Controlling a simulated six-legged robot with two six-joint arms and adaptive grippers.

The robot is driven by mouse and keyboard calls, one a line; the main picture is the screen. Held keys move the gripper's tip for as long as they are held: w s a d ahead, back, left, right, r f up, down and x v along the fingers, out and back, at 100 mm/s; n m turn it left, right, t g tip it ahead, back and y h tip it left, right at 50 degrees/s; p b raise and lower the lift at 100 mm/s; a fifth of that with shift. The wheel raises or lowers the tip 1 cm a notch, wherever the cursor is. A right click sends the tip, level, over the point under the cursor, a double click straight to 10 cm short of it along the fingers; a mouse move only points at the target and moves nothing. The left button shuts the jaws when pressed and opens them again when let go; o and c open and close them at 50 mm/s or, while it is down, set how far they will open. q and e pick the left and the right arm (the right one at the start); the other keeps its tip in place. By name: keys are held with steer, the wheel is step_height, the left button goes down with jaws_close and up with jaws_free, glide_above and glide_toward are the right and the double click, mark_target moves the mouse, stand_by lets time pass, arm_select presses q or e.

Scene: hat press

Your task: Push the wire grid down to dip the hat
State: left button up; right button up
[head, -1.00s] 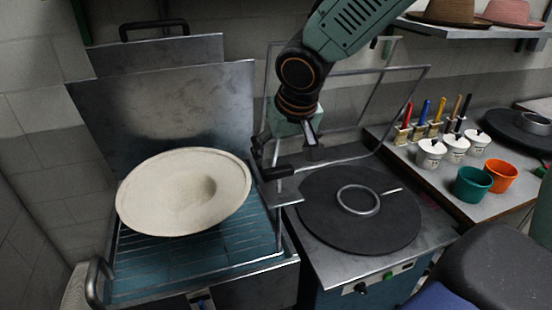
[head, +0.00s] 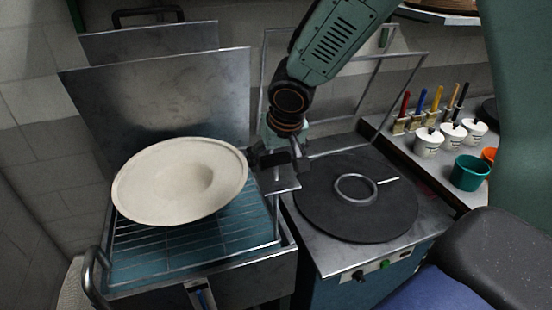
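A cream felt hat (head: 180,183) with a wide brim lies tilted on the wire grid (head: 185,246). The grid sits over a basin of blue-green liquid in a metal tank. A black handle (head: 90,278) shows at the grid's left front. My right gripper (head: 275,172) is at the tank's right edge, just right of the hat's brim and close to the grid's right side. Its fingers are dark and overlap the grid's right handle area, so I cannot tell whether it is shut on anything. My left gripper is not in view.
A round black plate (head: 330,215) with a metal ring (head: 355,189) is on the machine to the right. The tank's metal lid (head: 160,100) stands open behind. Brushes, white pots (head: 428,142) and a teal bucket (head: 469,173) stand on the right bench.

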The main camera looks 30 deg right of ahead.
steer(key=shift+w+f, duration=0.1)
steer(key=shift+w, duration=0.05)
steer(key=c, duration=1.6)
